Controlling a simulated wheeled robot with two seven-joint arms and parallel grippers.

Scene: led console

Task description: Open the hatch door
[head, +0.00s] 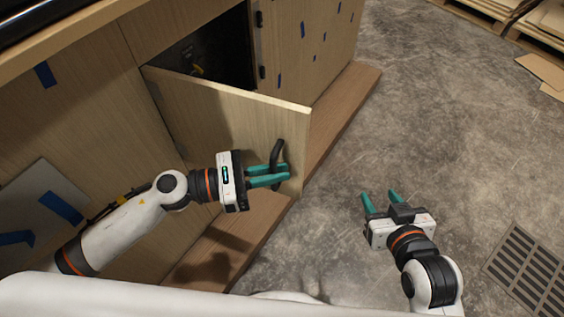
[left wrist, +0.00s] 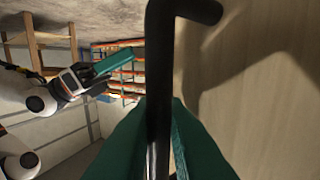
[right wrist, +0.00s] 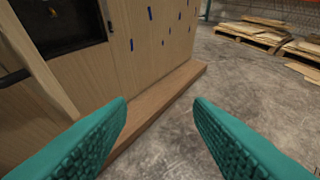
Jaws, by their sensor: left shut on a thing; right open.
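The hatch door (head: 225,115) is a light wooden panel standing ajar from the console (head: 90,110), with a dark opening (head: 210,55) behind it. Its black handle (head: 277,152) is near the door's free edge. My left gripper (head: 283,174) is shut on the handle. In the left wrist view the black handle (left wrist: 160,70) runs upright between the green fingers, beside the door face (left wrist: 250,90). My right gripper (head: 380,197) is open and empty over the floor, right of the door. In the right wrist view its fingers (right wrist: 160,118) are wide apart.
A wooden plinth (head: 335,110) runs along the console's foot. A floor grate (head: 530,270) lies at lower right. Pallets with boards (right wrist: 265,38) stand at the back. The concrete floor (head: 440,120) right of the door is clear. Blue tape strips mark the console panels.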

